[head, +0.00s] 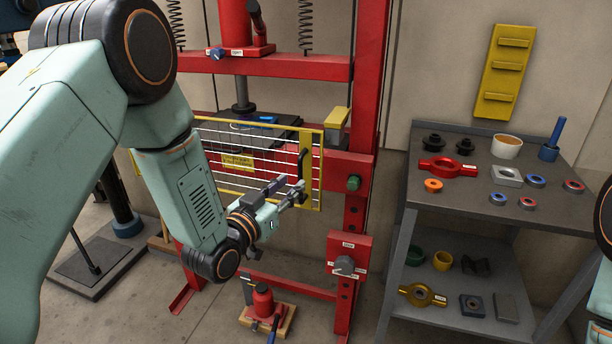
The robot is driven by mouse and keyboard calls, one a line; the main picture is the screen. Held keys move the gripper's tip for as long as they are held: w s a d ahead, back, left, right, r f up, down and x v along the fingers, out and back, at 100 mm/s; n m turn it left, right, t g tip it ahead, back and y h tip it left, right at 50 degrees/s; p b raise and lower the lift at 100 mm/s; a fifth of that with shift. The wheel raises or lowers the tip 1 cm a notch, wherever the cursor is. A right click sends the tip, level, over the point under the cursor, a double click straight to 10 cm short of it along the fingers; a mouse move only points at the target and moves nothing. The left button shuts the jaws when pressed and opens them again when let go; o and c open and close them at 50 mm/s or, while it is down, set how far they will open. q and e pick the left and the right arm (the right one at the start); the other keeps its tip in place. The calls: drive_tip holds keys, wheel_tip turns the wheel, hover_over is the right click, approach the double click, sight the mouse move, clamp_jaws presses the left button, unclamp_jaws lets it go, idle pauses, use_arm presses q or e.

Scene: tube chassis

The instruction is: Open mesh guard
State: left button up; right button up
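The mesh guard (228,133) is a yellow frame with a wire grid across the front of the red press. It looks closed. A yellow label hangs on its mesh. A black handle (301,160) stands upright on the yellow strip near its right end. My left gripper (296,184) is just below and in front of the handle, its fingers pointing right and a gap showing between them. Contact with the handle is not clear. My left forearm hides the guard's lower left part. My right gripper is out of view; only bits of my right arm show at the right edge.
The red press frame (368,90) stands behind, with a red control box (349,254) low on its right post. A grey shelf cart (470,212) with rings and blocks stands at right.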

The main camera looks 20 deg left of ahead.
sight(299, 175)
use_arm(q)
drive_tip(key=b+x, duration=0.1)
drive_tip(key=x, duration=0.5)
drive_tip(key=shift+w+a+f, duration=0.1)
drive_tip(key=shift+w+f, duration=0.05)
drive_tip(key=shift+w, duration=0.15)
drive_tip(key=shift+w+a, duration=0.1)
drive_tip(key=shift+a, duration=0.1)
drive_tip(key=shift+d, duration=0.1)
drive_tip(key=shift+d, duration=0.1)
drive_tip(key=shift+c, duration=0.8)
clamp_jaws()
